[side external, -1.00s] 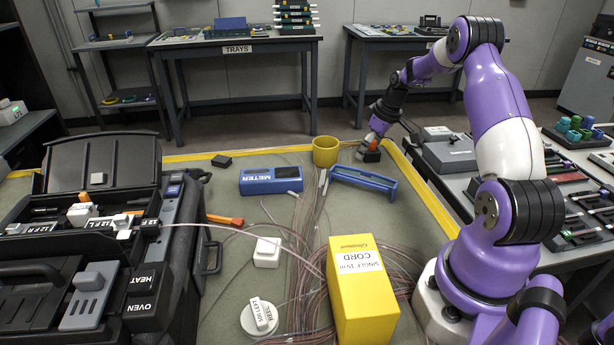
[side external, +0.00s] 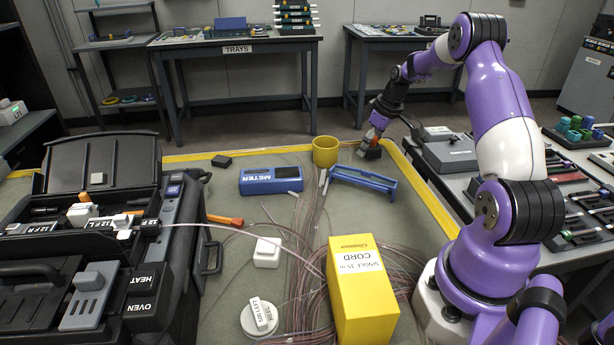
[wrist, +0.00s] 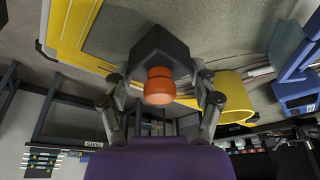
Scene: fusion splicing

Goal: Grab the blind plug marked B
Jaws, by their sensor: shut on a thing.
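A dark block with an orange knob, which looks like the blind plug (wrist: 160,55), is between the fingers of my gripper (wrist: 162,88) in the wrist view. My gripper is shut on it. I see no letter B on the side that shows. In the side external view my gripper (side external: 373,138) points down at the far right corner of the mat. The plug's dark block (side external: 369,153) is at its tip, with some orange just above. I cannot tell whether the block touches the mat.
A yellow cup (side external: 325,152) and a blue cradle (side external: 362,184) are just left of my gripper. A blue meter (side external: 271,181) lies further left. A yellow cord box (side external: 362,290) stands in front. A yellow edge strip (side external: 432,197) and a grey case (side external: 445,150) are at right.

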